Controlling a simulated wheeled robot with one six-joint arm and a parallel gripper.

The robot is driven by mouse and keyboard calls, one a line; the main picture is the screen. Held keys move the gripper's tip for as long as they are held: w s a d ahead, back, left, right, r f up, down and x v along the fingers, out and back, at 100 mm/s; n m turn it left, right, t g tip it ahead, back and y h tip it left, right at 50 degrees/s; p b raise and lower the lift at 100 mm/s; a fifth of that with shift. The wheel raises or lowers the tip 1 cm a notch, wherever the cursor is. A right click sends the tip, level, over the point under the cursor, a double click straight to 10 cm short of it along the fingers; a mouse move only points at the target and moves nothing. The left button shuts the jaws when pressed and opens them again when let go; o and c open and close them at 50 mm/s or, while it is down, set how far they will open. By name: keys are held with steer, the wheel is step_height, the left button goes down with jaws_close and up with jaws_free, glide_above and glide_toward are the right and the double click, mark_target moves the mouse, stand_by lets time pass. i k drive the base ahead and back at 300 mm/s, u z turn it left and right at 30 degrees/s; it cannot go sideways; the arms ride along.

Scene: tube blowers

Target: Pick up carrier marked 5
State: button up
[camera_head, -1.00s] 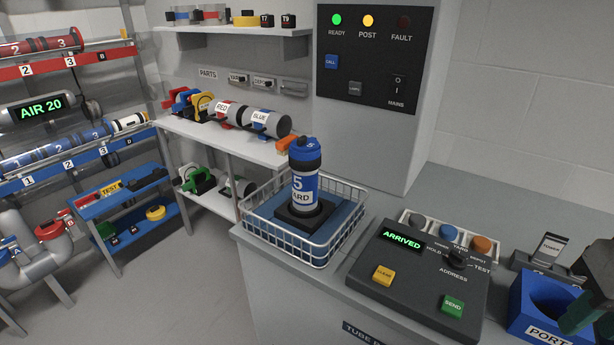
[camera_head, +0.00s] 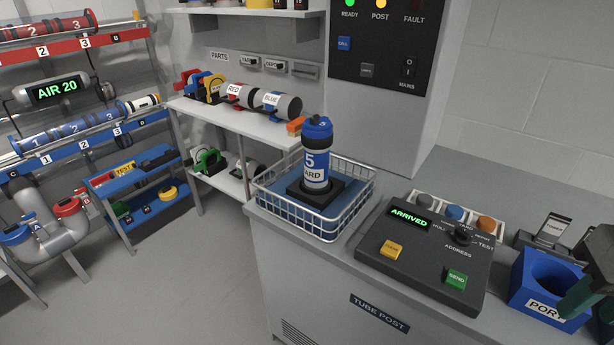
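The carrier marked 5 (camera_head: 316,160) is a blue and white cylinder with a dark blue cap and a label ending in "ARD". It stands upright in a dark square holder (camera_head: 318,195) inside a white wire basket (camera_head: 337,229) with a blue lining, on the grey counter. A dark green shape at the right edge, over the port block, looks like part of my gripper (camera_head: 588,285). It is cut off by the frame, and its fingers cannot be made out. It is well to the right of the carrier, apart from it.
A control panel (camera_head: 423,262) reading ARRIVED stands right of the basket. A blue port block (camera_head: 541,303) is further right. Behind is a shelf (camera_head: 240,127) with red and blue canisters. Tube racks (camera_head: 85,148) stand at left. Floor at lower left is clear.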

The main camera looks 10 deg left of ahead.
mark_target(317, 145)
steer(key=z, duration=0.05)
steer(key=k, duration=0.4)
steer(key=z, duration=3.15)
steer(key=k, duration=2.5)
steer(key=u, duration=2.35)
steer(key=i, duration=0.55)
steer(key=u, duration=0.05)
